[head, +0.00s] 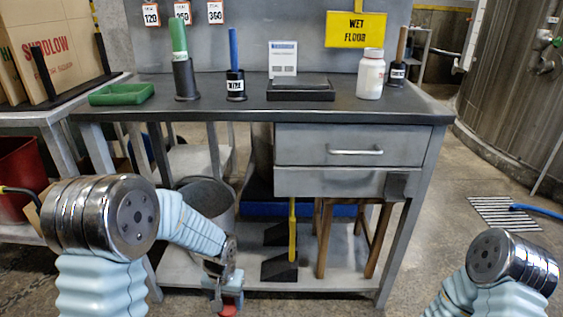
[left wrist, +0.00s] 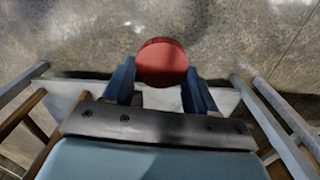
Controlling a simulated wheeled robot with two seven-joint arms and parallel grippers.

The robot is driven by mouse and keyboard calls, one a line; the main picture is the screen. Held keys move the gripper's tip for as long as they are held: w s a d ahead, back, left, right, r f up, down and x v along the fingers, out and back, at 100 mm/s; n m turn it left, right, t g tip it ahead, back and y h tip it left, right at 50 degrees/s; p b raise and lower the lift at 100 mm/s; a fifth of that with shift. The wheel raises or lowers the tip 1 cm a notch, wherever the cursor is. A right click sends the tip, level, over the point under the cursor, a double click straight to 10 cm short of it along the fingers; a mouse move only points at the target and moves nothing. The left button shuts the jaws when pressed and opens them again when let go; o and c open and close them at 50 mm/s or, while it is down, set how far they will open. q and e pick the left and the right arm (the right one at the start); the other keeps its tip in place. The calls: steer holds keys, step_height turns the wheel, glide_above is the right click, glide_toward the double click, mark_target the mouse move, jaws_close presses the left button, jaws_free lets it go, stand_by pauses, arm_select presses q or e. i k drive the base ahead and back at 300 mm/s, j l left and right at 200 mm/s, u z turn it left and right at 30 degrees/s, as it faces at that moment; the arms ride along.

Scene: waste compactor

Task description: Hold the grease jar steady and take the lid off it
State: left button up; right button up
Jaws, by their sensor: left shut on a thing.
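My left gripper (head: 226,297) hangs low in front of the workbench, pointing down. In the left wrist view its two blue fingers (left wrist: 160,90) are shut on a red round thing (left wrist: 162,60), which also shows at the bottom edge of the head view (head: 229,311). I cannot tell whether this is the grease jar or only its lid. The floor lies below it. A white jar with a white cap (head: 370,74) stands upright on the bench top, apart from my gripper. My right gripper is out of view; only part of my right arm shows at the bottom right.
The grey bench (head: 218,104) has drawers, a lower shelf and legs close to my left gripper. On it stand a green tray (head: 121,94), a black flat box (head: 300,91) and tool holders. A grey bucket (head: 213,203) is behind my left arm.

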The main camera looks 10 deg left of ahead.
mark_target(372, 67)
steer(key=i+l+z, duration=0.1)
steer(key=z, duration=0.25)
steer(key=i+z, duration=0.3)
